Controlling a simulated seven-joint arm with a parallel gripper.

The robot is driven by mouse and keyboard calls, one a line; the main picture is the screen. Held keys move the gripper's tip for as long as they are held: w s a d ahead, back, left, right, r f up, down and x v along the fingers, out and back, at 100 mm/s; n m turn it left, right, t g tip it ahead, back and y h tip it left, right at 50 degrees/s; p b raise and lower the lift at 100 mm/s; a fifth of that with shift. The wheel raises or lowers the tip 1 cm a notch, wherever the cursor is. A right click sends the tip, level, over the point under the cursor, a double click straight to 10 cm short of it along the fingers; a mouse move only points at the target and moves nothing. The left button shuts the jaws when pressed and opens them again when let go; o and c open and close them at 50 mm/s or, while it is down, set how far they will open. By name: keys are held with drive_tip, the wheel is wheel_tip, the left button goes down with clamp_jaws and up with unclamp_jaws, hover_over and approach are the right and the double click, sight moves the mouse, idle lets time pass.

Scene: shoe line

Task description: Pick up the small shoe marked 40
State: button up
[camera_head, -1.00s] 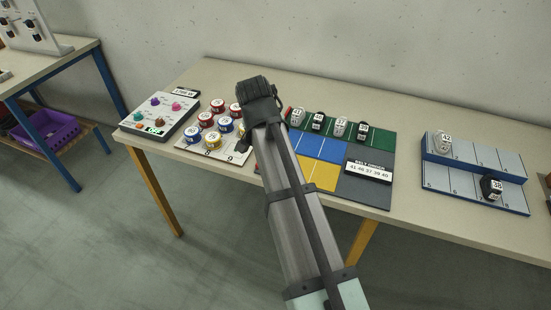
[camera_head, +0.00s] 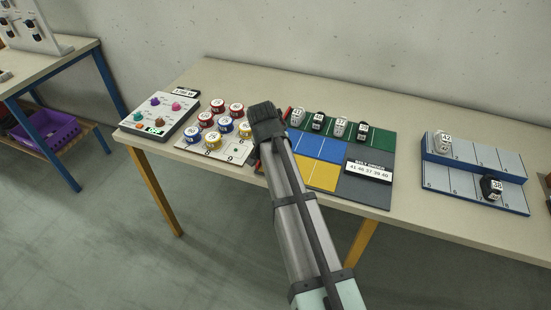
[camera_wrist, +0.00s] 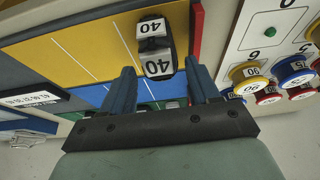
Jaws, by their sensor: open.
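The small shoe marked 40 (camera_wrist: 154,45) shows in the wrist view, dark with white labels reading 40. It stands on the yellow panel (camera_wrist: 80,45), close to the red strip at its edge. My gripper (camera_wrist: 160,66) is open, with one dark blue finger to each side of the shoe's near end; whether either finger touches it I cannot tell. In the head view my gripper (camera_head: 268,125) is over the left end of the coloured board, and my arm hides the shoe.
Several other shoes (camera_head: 341,127) stand on the green row (camera_head: 376,141) at the back. The order sign (camera_head: 368,171) lies to the right. Numbered tins (camera_head: 213,138) stand to the left. A blue rack (camera_head: 470,185) with two shoes is far right.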

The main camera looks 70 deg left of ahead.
drive_tip(key=x, duration=0.2)
drive_tip(key=shift+w+a+f, duration=0.1)
drive_tip(key=shift+f, duration=0.15)
drive_tip(key=c, duration=0.8)
